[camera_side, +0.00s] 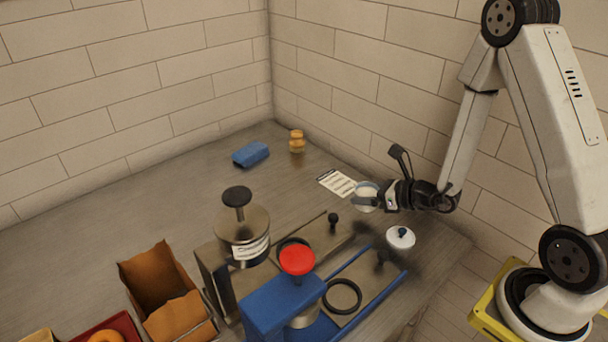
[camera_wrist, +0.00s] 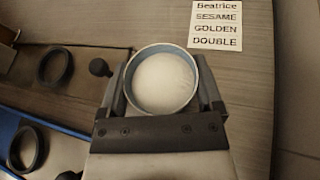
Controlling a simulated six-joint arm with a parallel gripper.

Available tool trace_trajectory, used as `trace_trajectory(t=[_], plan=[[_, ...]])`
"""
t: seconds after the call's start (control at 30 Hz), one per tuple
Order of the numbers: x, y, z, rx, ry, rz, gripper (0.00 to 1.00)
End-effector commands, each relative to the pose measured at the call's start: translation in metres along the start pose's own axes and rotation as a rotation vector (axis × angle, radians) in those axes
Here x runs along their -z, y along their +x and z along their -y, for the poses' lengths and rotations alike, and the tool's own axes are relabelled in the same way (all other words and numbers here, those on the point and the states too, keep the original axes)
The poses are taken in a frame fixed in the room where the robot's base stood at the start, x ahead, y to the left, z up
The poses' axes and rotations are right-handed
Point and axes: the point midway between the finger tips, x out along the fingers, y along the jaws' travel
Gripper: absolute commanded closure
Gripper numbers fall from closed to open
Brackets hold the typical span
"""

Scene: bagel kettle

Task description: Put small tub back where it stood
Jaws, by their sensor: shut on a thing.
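The small tub (camera_side: 366,200) is a round, pale cup. In the wrist view the tub (camera_wrist: 161,84) shows a blue-grey rim and a white filling, seen from above. My gripper (camera_side: 381,195) is shut on it, with one finger on each side of the tub; the gripper also shows in the wrist view (camera_wrist: 161,100). The tub looks roughly upright, near the right wall and close to the printed card (camera_side: 337,183). The tub's underside is hidden, so I cannot tell its height above the counter.
A blue block (camera_side: 250,154) and small jar (camera_side: 297,142) are farther back.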

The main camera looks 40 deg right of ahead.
Motion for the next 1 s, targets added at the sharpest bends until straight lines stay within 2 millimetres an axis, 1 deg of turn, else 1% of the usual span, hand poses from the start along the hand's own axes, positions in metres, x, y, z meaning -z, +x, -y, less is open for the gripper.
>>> trace_trajectory(t=[0.1, 0.4, 1.0], plan=[[0.009, 0.004, 0.001, -0.001, 0.001, -0.002, 0.89], [0.022, 0.009, 0.002, 0.000, 0.000, -0.001, 0.89], [0.024, 0.010, 0.002, 0.000, -0.001, 0.000, 0.89]])
